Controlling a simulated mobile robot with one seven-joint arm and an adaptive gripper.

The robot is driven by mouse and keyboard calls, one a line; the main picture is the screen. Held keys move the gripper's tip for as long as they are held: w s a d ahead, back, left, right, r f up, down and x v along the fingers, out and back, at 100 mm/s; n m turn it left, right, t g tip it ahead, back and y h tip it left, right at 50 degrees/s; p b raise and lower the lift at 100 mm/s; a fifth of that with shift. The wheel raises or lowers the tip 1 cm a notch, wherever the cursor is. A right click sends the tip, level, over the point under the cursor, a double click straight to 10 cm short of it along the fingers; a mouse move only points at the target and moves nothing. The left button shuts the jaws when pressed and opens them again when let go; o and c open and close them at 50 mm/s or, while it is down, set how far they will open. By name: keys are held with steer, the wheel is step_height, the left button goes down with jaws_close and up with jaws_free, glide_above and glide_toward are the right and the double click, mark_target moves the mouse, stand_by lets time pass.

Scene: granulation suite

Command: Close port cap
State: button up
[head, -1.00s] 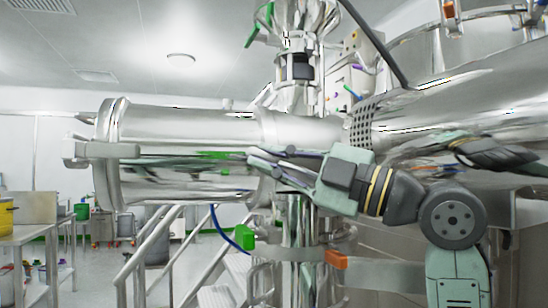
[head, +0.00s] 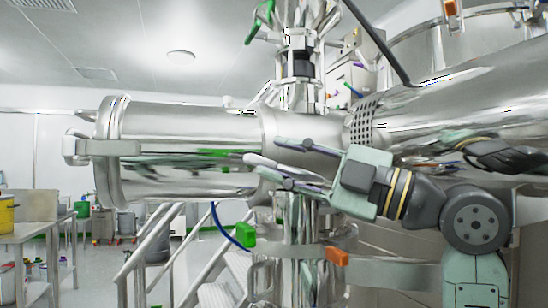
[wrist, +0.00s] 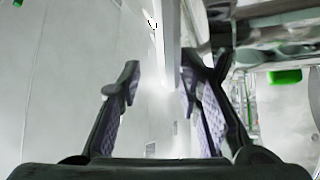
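A polished steel cylinder (head: 190,135) lies horizontally across the head view. At its left end is a round flanged cap (head: 108,150) with a grey bracket (head: 75,148) beside it. The cap is seen edge-on, and I cannot tell whether it is fully seated. My gripper (head: 262,151) is in front of the cylinder's right part, well to the right of the cap, pointing left. In the wrist view my gripper (wrist: 160,82) has its two fingers apart with nothing held between them. A pale upright bar (wrist: 168,45) shows beyond the fingertips, close to the right one.
A vertical steel column with a green handle (head: 242,235) and an orange handle (head: 337,256) stands below the cylinder. A large steel vessel (head: 455,100) fills the right. Stair rails (head: 150,255) and a table (head: 25,233) are at lower left. Space left of the cap looks free.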

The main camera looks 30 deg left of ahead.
steer(key=v, duration=0.5)
steer(key=shift+d, duration=0.15)
steer(key=shift+d, duration=0.1)
